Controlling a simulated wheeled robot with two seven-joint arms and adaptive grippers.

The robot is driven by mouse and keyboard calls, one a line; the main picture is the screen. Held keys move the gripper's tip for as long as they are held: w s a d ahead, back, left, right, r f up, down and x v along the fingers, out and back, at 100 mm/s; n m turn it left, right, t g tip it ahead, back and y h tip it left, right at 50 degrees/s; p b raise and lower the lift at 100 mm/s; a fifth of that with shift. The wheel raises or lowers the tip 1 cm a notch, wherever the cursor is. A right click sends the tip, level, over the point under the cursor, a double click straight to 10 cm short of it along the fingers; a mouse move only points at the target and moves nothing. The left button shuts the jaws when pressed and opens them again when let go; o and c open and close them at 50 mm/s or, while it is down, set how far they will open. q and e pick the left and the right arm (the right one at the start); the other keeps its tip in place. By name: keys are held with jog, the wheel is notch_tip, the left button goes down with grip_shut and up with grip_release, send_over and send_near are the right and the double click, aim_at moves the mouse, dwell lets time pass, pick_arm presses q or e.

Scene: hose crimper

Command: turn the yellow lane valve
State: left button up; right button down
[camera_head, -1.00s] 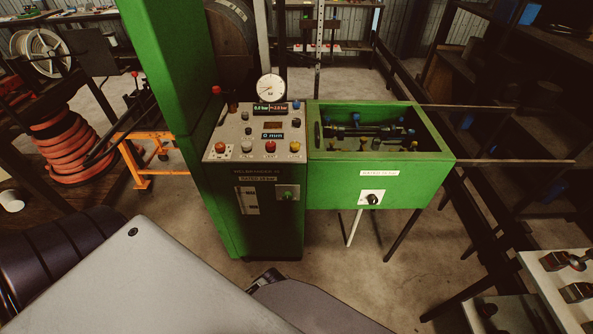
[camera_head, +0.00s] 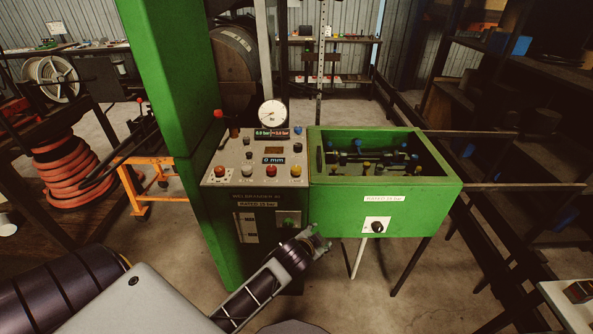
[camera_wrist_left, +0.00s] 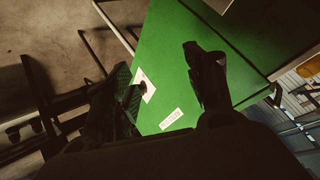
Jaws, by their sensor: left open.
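The green valve box (camera_head: 330,205) is open at the top and holds a row of dark fittings with small coloured knobs. My right gripper is out of view.
The control panel (camera_head: 262,178) with gauge (camera_head: 272,113) and coloured buttons stands left of the box. A black knob (camera_head: 376,227) is on the box front. Rods (camera_head: 510,186) stick out right. Orange hose (camera_head: 75,165) lies at left.

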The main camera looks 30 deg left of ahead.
pick_arm(q)
jog(key=w+d+r+m+t+h, duration=0.1)
jog(key=w+d+r+m+t, duration=0.2)
jog(key=r, duration=0.5)
jog(key=w+d+r+m+t+h, duration=0.25)
jog(key=w+r+m, duration=0.2)
jog(key=r, duration=0.25)
jog(key=w+d+r+m+t+h, duration=0.1)
jog(key=w+r+m+t, duration=0.3)
jog(key=r, duration=0.4)
jog(key=d+r+m+g+h, duration=0.3)
jog(key=d+m+g+h, duration=0.3)
jog(key=m, duration=0.7)
jog(key=d+r+m+g+h, duration=0.45)
jog(key=d+m+h, duration=0.4)
jog(key=m, duration=0.35)
jog(key=w+a+f+m+g+y, duration=0.4)
jog(key=a+f+m+g+y, duration=0.35)
jog(key=a, duration=0.55)
jog(key=s+a+r+y, duration=0.1)
jog(key=a+r+y, duration=0.2)
jog(key=a+y, duration=0.7)
jog(key=a+g, duration=0.1)
jog(key=a, duration=1.3)
jog(key=shift+a+r+b, duration=0.15)
jog(key=shift+a+b, duration=0.2)
